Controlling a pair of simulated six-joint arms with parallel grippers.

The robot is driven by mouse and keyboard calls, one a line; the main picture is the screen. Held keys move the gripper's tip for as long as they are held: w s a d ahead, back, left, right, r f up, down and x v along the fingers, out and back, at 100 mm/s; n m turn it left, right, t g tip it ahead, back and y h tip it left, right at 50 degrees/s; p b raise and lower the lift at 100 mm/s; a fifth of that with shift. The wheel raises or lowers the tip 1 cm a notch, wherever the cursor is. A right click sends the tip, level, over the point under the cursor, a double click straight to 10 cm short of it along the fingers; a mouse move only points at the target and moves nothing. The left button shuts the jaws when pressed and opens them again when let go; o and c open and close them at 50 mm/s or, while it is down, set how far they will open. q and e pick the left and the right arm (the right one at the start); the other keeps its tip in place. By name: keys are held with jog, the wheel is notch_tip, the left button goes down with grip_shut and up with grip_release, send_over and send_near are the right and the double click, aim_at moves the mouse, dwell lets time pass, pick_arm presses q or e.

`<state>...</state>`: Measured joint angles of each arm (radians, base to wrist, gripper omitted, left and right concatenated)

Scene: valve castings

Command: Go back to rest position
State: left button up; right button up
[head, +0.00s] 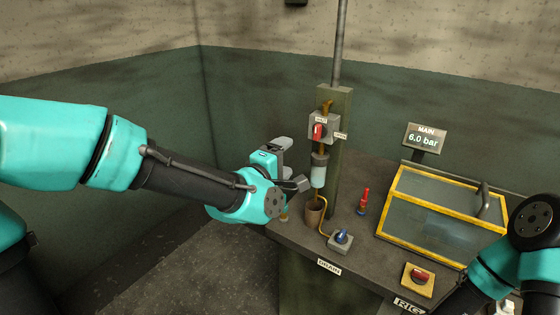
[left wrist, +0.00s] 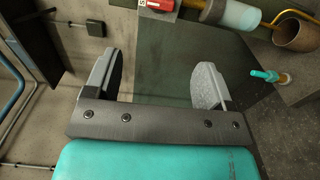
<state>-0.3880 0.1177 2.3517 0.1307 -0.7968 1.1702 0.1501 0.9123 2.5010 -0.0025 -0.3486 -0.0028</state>
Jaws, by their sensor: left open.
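My left gripper (head: 292,165) is in front of the green post, near the left edge of the bench. In the left wrist view my left gripper (left wrist: 165,85) shows its two grey fingers wide apart with nothing between them. My right arm enters at the lower right of the head view, but its gripper is out of the picture.
The post carries a red-handled valve (head: 318,131) above a clear filter bowl (head: 319,173). A cup (head: 313,211), a blue knob (head: 341,237), a red-and-blue piece (head: 363,201) and a yellow-framed case (head: 430,215) stand on the bench. Left of the bench is open floor.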

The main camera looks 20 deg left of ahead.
pick_arm(q)
jog(key=shift+s+a, duration=0.25)
jog(key=shift+s, duration=0.4)
jog(key=s+a+f+m+g+y, duration=0.15)
jog(key=f+m+g, duration=0.25)
jog(key=f, duration=1.2)
jog(key=a+f+m+g+y, duration=0.1)
jog(key=a+f+m+g, duration=0.3)
jog(key=f, duration=1.1)
jog(key=s+f+m+g, duration=0.2)
jog(key=s+f+g, duration=0.2)
jog(key=s+f, duration=0.4)
jog(key=s+f+m+g, duration=0.2)
jog(key=s+f+g, duration=0.2)
jog(key=s+f, duration=0.4)
notch_tip(320, 180, down, 5)
jog(key=shift+a+r+m+h, duration=0.15)
jog(key=shift+a+m+h, duration=0.25)
jog(key=shift+h, duration=0.05)
jog(key=shift+w, duration=0.1)
pick_arm(e)
jog(key=shift+o, duration=0.2)
